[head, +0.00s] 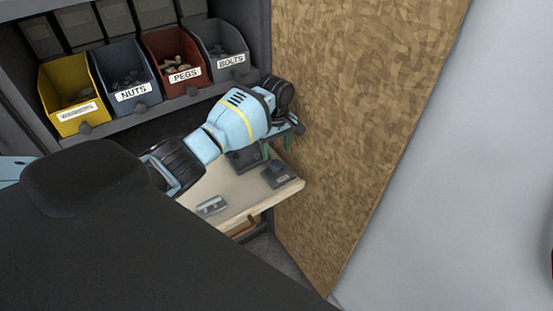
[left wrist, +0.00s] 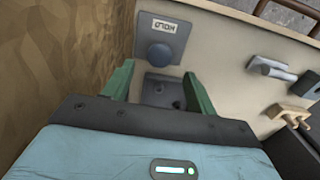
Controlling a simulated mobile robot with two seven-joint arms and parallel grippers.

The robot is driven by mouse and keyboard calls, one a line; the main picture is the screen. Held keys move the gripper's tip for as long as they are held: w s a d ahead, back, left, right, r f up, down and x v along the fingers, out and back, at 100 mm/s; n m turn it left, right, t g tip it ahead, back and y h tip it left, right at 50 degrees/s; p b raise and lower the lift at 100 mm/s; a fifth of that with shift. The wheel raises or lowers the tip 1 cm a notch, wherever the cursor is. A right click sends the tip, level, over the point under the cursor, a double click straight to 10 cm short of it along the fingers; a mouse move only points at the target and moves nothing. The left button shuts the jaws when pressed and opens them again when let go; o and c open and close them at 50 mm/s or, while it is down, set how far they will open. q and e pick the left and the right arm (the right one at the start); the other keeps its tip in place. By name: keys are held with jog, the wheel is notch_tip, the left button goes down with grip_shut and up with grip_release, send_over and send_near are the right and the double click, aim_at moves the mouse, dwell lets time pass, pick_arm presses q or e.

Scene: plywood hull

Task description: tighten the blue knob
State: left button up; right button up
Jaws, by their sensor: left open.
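The blue knob (left wrist: 160,54) is a round dark-blue cap on a grey plate with a white label, on the pale workbench (left wrist: 236,65). In the left wrist view it lies just beyond my left gripper (left wrist: 158,74), between the lines of the two green fingers but past their tips. The fingers are spread and hold nothing. In the head view the knob (head: 277,167) is small, on its plate at the right end of the bench, and my left gripper (head: 278,146) is above and behind it. My right gripper is not seen.
A second dark plate (left wrist: 160,92) shows between the fingers. A chipboard wall (head: 335,110) stands close to the right of my left gripper. A light metal fitting (head: 211,206) lies on the bench. Labelled bins, including nuts (head: 126,82) and pegs (head: 178,63), line the back.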

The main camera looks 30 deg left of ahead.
aim_at(276, 163)
pick_arm(q)
notch_tip(276, 163, down, 6)
jog(key=shift+r+b, duration=0.1)
jog(key=shift+b, duration=0.35)
jog(key=c, duration=1)
